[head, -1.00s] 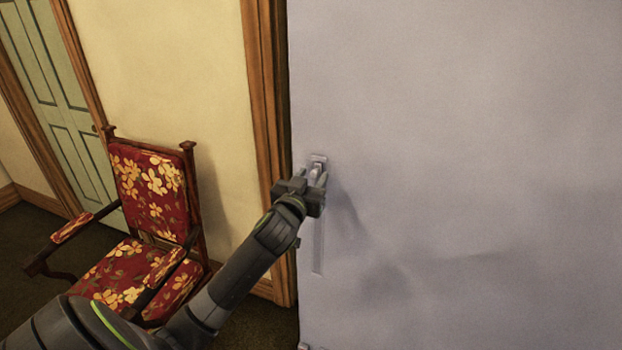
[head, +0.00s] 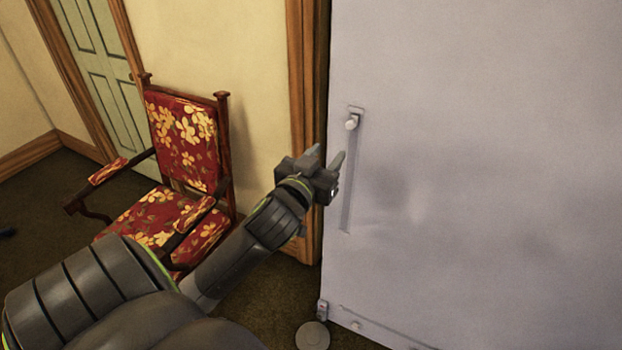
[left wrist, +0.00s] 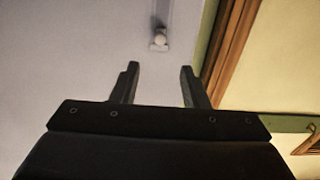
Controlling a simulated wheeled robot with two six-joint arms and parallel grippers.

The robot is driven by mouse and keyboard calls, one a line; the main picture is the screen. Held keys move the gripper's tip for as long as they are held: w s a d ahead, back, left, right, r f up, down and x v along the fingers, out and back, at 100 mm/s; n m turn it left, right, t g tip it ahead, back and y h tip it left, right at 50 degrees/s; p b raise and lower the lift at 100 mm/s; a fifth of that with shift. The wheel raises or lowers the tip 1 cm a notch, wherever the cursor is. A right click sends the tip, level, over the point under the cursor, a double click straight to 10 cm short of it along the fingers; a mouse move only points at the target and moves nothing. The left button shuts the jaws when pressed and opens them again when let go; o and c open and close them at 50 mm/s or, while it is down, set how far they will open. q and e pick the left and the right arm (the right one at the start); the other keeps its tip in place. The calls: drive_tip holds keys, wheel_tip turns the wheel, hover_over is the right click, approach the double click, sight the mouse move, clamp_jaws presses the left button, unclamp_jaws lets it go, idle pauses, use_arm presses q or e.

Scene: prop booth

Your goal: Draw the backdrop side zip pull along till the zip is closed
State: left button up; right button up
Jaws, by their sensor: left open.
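The grey backdrop panel (head: 480,130) fills the right of the head view. A narrow vertical zip track (head: 347,190) runs near its left edge. The zip pull, a small pale knob (head: 351,123), sits at the top end of this track. It also shows in the left wrist view (left wrist: 160,40), beyond the fingertips. My left gripper (head: 328,156) is open and empty, below and left of the pull and apart from it. Its two spread fingers also show in the left wrist view (left wrist: 159,70). My right gripper is not in view.
A red floral armchair (head: 183,145) stands left of my left arm. A wooden door frame (head: 305,90) borders the panel's left edge. A second small knob (head: 357,325) is on a strip along the panel's bottom. A round grey disc (head: 313,335) is near the lower corner.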

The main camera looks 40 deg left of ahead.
use_arm(q)
drive_tip(key=v, duration=0.6)
drive_tip(key=shift+p, duration=0.4)
